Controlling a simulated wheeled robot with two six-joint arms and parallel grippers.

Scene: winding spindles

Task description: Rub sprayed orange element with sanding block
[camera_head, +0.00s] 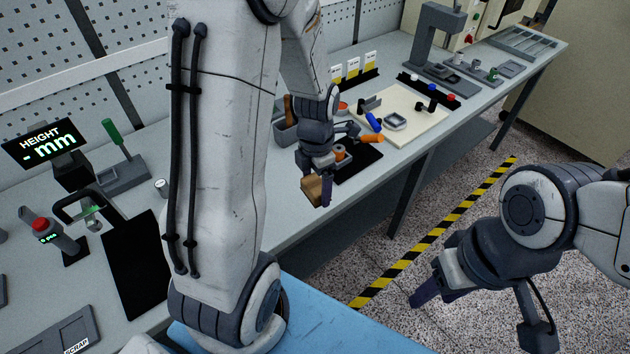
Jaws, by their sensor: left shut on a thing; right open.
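My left gripper (317,188) is shut on a tan block (311,189), which looks like the sanding block. It holds the block near the bench's front edge; I cannot tell how high. An orange cylindrical piece (371,138) lies beside the black mat (362,164), to the right of the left gripper. A smaller orange-topped piece (340,152) stands just behind the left gripper, partly hidden by it. I cannot tell which orange piece is sprayed. My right gripper (437,290) is open and empty, low at the right, away from the bench.
A height gauge display (47,143) and black mat (138,262) are at left. Yellow-black tape (440,230) marks the floor.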

